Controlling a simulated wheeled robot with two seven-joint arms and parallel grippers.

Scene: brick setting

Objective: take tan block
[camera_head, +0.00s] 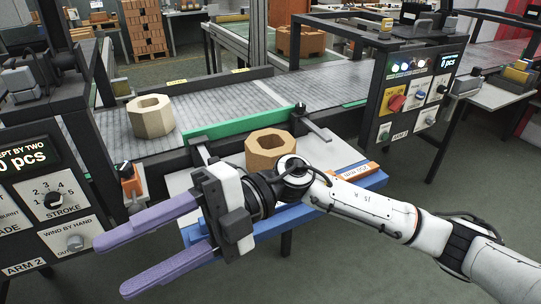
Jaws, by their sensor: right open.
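A tan octagonal block (264,158) with a round hole stands on the pale top of a small stand with a blue edge (368,181), in front of the conveyor. Its lower right part is hidden behind my right wrist. My right gripper (110,268) reaches in from the right, with its two purple fingers pointing left. It is open, with nothing between the fingers. The fingers are left of and nearer than the tan block, pointing away from it. My left gripper is out of view.
A paler cream octagonal block (152,122) stands on the conveyor belt (225,100). A green bar (235,124) runs between belt and stand. Control panels stand left (45,205) and right (412,92). The floor at lower middle is free.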

